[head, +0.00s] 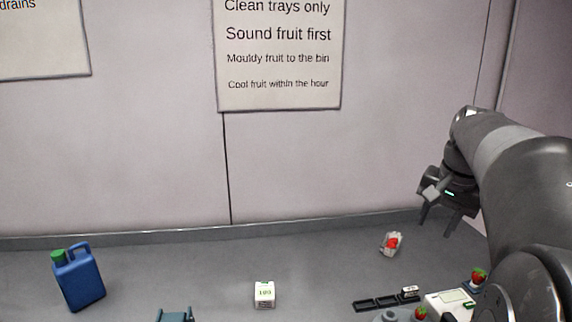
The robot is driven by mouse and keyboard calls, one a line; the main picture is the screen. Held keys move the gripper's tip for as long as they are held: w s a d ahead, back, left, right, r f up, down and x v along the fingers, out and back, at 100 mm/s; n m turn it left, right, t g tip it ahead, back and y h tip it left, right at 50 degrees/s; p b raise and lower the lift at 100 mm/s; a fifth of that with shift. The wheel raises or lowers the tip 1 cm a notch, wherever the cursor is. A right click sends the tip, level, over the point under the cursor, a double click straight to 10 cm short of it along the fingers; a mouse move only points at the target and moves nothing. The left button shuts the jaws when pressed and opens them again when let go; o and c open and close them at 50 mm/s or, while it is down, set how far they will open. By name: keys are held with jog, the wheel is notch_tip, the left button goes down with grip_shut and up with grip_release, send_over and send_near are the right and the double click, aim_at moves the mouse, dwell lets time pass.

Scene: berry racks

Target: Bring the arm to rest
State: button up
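My arm reaches in from the right edge of the head view. My gripper (437,226) hangs above the right part of the grey worktop (200,270), near the back wall. Its two fingers point down and stand apart, with nothing seen between them. A small clear punnet with red fruit (391,243) is on the worktop, below and to the left of the fingers and apart from them.
A blue jug with a green cap (79,278) stands at the left. A small white box (264,294) is at front centre. A black slotted rack (377,304), a white device (447,306) and strawberries (478,276) crowd the front right, partly hidden by my arm. The back middle is clear.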

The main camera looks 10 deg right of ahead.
jog(key=s+a+f+n+t, duration=0.1)
jog(key=s+a+f+n, duration=0.2)
jog(key=a, duration=0.5)
jog(key=s+a+f+n, duration=0.3)
jog(key=s+a+f, duration=0.2)
jog(key=a, duration=0.3)
jog(key=s+a+f+n+t, duration=0.1)
jog(key=s+a+f+n, duration=0.2)
jog(key=s+a, duration=0.3)
jog(key=shift+s+a+f+n+t, duration=0.3)
jog(key=shift+a+f, duration=0.35)
jog(key=shift+a, duration=0.4)
jog(key=shift+c, duration=0.3)
